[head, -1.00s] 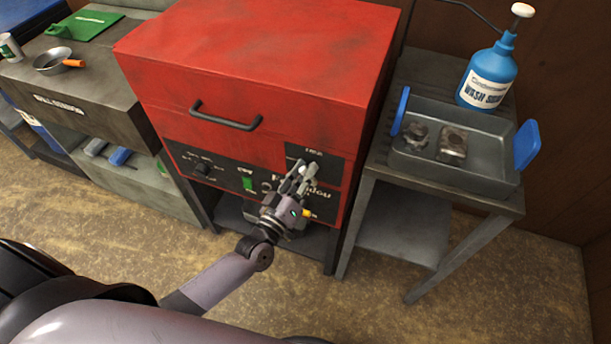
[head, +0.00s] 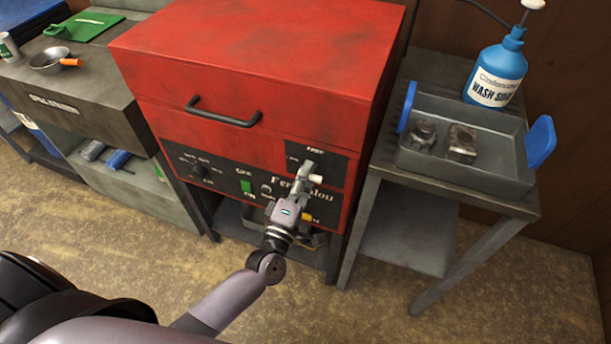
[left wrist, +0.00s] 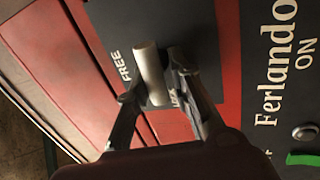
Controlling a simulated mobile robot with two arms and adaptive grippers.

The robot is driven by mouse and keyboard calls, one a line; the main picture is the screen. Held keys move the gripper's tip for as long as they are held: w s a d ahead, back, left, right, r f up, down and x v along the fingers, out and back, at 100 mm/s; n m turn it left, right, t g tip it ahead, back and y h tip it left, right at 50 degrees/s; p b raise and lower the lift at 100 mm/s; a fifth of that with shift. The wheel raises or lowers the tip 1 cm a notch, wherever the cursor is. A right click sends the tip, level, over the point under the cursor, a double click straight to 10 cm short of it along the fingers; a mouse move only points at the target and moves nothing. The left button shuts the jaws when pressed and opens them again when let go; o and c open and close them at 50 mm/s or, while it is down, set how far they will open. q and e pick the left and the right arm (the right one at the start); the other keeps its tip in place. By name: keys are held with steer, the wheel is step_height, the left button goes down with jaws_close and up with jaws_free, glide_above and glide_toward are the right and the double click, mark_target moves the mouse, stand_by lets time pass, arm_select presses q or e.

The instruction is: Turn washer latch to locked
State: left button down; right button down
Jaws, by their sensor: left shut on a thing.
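The red parts washer (head: 255,60) stands in the middle of the head view, with a black control panel on its front. The latch (head: 316,179) is a short pale handle at the right of that panel. In the left wrist view the latch handle (left wrist: 150,72) lies between the FREE and LOCK labels, its lower part between my fingers. My left gripper (head: 304,178) is shut on the latch; its fingers (left wrist: 158,98) sit on either side of the handle. The latch's pivot is not clear to see. My right gripper is not in view.
The washer's lid handle (head: 224,115) is above the panel. A grey tray (head: 470,178) with blue handles and a blue wash bottle (head: 497,72) stand on the side table at the right. A grey bench (head: 80,105) is at the left. The floor in front is clear.

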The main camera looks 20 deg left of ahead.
arm_select(q)
steer(key=shift+r+n, duration=0.3)
steer(key=shift+n, duration=0.3)
steer(key=c, duration=1.5)
jaws_free()
steer(key=shift+c, duration=0.2)
steer(key=shift+f, duration=0.1)
steer(key=shift+s+f, duration=0.1)
steer(key=s, duration=0.4)
steer(key=s+f, duration=0.1)
steer(key=s, duration=0.2)
steer(key=s+f, duration=0.1)
steer(key=s, duration=0.3)
steer(key=shift+s+a+f, duration=0.1)
steer(key=shift+s+a, duration=0.05)
steer(key=shift+s, duration=0.15)
